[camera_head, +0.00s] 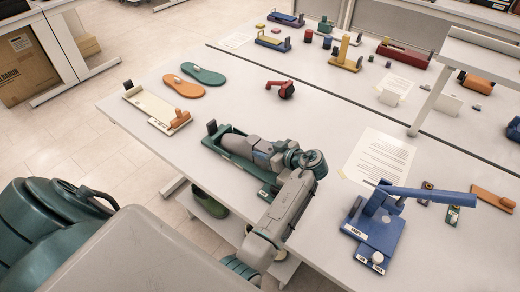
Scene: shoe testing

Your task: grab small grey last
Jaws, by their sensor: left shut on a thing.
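A grey, rounded piece that looks like the small grey last (236,143) lies on a long green fixture (226,158) near the front edge of the table. My left gripper (262,152) reaches over the fixture from the right and is shut on the grey last. My gripper and wrist hide the near end of the last. I cannot tell whether the last is lifted off the fixture. My right gripper is not in view.
A blue lever device (376,225) stands to the right, with a paper sheet (378,158) behind it. A cream fixture (153,110), orange (184,86) and green (203,74) insoles and a red tool (281,88) lie behind left. Bare table surrounds the red tool.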

